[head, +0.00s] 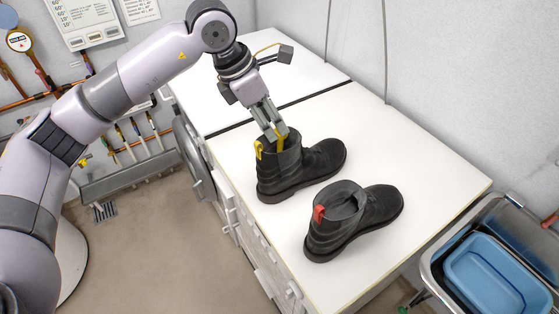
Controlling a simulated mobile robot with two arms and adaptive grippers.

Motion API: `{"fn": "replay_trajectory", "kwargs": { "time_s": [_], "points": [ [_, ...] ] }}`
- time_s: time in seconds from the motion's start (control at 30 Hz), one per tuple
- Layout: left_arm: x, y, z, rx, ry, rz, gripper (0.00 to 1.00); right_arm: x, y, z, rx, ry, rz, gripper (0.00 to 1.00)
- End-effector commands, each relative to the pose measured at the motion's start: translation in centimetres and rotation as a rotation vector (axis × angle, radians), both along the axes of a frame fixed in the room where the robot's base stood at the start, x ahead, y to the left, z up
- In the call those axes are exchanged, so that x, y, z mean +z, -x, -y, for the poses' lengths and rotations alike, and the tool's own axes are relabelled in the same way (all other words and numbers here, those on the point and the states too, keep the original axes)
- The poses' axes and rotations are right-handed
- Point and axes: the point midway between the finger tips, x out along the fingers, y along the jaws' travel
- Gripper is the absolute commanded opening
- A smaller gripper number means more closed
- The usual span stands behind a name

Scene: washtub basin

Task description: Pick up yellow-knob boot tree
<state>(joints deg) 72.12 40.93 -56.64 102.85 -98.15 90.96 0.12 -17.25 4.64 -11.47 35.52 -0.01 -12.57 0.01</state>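A black boot (313,161) stands upright on the white worktop, with a yellow tab (259,150) at its back edge. A small yellow piece (281,144) shows at its opening; it may be the boot tree's knob, but the rest is hidden inside the boot. My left gripper (275,134) points down at this opening from above, its fingertips beside the yellow piece. The view is too small to tell whether the fingers are closed on it. My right gripper is not in view.
A second black boot (362,222) with a red tab (318,213) stands nearer on the white worktop (440,172). A blue basin (492,272) sits in a metal tub at lower right. The worktop is clear to the right of the boots. A wall stands behind.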

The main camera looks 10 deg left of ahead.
Motion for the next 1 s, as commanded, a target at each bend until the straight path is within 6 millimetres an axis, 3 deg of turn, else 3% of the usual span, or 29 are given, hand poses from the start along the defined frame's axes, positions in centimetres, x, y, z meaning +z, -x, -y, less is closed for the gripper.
{"fn": "replay_trajectory", "kwargs": {
  "time_s": [0.03, 0.2, 0.47, 1.0],
  "points": [
    [-0.4, 0.0, 0.3, -0.002, -0.001, -0.005, 0.36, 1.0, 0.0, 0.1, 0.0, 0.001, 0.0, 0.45],
    [-2.3, -0.4, 0.9, -0.001, -0.001, -0.001, 0.36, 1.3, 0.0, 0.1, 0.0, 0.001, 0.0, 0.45],
    [-2.7, -0.5, 1.0, -0.001, -0.001, 0.001, 0.36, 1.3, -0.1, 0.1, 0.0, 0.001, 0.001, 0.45],
    [-2.6, -0.5, 1.0, 0.0, -0.001, 0.001, 0.0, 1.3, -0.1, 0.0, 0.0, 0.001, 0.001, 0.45]
  ]
}}
